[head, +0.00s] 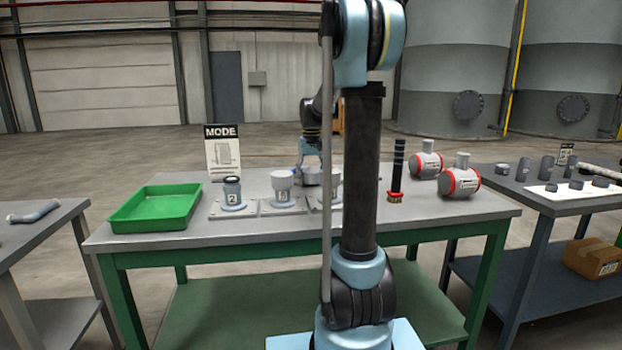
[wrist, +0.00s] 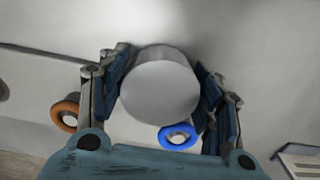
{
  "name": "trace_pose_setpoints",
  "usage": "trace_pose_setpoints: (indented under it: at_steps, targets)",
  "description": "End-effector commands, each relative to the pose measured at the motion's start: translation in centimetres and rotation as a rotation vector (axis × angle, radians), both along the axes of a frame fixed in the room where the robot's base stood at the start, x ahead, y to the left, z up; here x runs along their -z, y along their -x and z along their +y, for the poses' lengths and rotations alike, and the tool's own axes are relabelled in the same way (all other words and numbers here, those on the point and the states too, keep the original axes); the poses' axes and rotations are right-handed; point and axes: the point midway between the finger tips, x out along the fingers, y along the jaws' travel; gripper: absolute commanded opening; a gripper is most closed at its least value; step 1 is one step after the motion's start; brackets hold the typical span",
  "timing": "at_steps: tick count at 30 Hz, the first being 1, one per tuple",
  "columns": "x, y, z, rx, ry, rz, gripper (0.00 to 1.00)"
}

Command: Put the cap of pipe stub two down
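My gripper (wrist: 162,98) has its fingers on both sides of a pale grey round cap (wrist: 160,90) and is shut on it. In the head view the cap (head: 311,177) is at my gripper, above the table and just right of the middle stub. Pipe stub two (head: 232,197), marked with a 2, stands upright on its flat plate at the left of the row, with a dark top and no pale cap on it. The middle stub (head: 283,190) has a pale top. A further stub at the right is partly hidden by my arm.
A green tray (head: 156,222) lies left of the stubs, and a MODE sign (head: 222,150) stands behind. A dark brush (head: 397,172) and red-ringed grey vessels (head: 459,181) stand at the right. In the wrist view, an orange ring (wrist: 66,111) and a blue ring (wrist: 178,136) show.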

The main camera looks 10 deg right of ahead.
Motion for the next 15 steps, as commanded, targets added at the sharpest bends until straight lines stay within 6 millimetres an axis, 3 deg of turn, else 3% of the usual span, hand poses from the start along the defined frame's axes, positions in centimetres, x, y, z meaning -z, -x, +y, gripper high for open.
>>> trace_pose_setpoints:
  at_steps: [2, 15]
  targets:
    - [0.48, 0.39, -0.08, 0.001, 0.001, 0.007, 0.73]
    - [-0.05, 0.4, -0.06, 0.001, 0.001, 0.004, 0.73]
